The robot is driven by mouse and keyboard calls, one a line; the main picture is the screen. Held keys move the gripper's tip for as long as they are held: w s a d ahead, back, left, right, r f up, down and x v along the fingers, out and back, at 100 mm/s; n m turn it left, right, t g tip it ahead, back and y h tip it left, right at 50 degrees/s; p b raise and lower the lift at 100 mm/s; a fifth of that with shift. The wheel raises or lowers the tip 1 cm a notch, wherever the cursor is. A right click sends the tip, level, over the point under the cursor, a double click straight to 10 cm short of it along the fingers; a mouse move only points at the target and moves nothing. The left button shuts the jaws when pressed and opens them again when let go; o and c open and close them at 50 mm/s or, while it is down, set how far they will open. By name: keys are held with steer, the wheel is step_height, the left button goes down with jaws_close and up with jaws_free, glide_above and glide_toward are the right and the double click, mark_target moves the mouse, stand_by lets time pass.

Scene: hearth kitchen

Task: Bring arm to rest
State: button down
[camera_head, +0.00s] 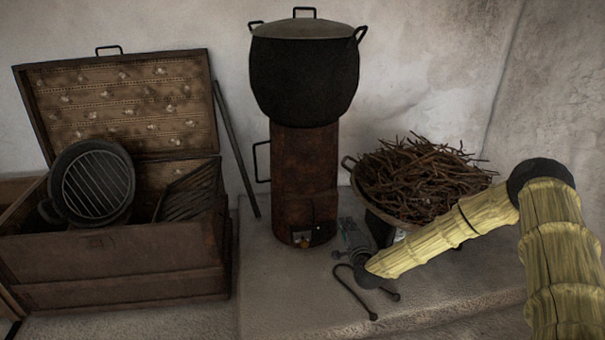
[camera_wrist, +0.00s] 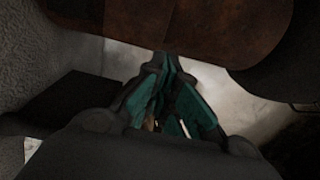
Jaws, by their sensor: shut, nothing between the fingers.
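My gripper (camera_head: 352,238) is low beside the right side of the rusty cylindrical stove (camera_head: 304,180), at the end of my yellow banded arm, which reaches in from the right. My wrist hides part of the gripper in the head view. In the wrist view, the teal fingers of my gripper (camera_wrist: 167,62) come together at their tips, with nothing seen between them. A rusty brown surface fills the top of that view, close to the fingertips. I cannot tell whether they touch it.
A black lidded pot (camera_head: 304,75) stands on the stove. A basket of twigs (camera_head: 373,192) is close behind my forearm. Dark metal tongs (camera_head: 352,291) lie in front of my wrist. An open wooden chest (camera_head: 120,262) holding a grill pan (camera_head: 97,186) stands left. A rod leans beside it.

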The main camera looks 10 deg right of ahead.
steer(key=s+a+f+n+g+y, duration=0.4)
steer(key=s+a+f+n+g, duration=0.25)
steer(key=s+a+f, duration=0.85)
steer(key=s+a+f+n+g, duration=0.2)
steer(key=s+a+f+n, duration=0.1)
steer(key=s, duration=0.5)
steer(key=s+a+f+n+g, duration=0.2)
steer(key=s+n+g, duration=0.1)
steer(key=s, duration=0.5)
steer(key=s+d+n+g+h, duration=0.1)
steer(key=s+d+n+g, duration=0.2)
steer(key=s, duration=0.8)
steer(key=s+d+n+g+h, duration=0.1)
steer(key=s+d+n+g, duration=0.15)
steer(key=s, duration=0.85)
step_height(320, 180, up, 38)
steer(key=s+d+g+p, duration=0.1)
steer(key=p, duration=3.6)
steer(key=shift+s+d+h+p, duration=0.25)
steer(key=shift+h+p, duration=0.05)
steer(key=shift+h, duration=0.1)
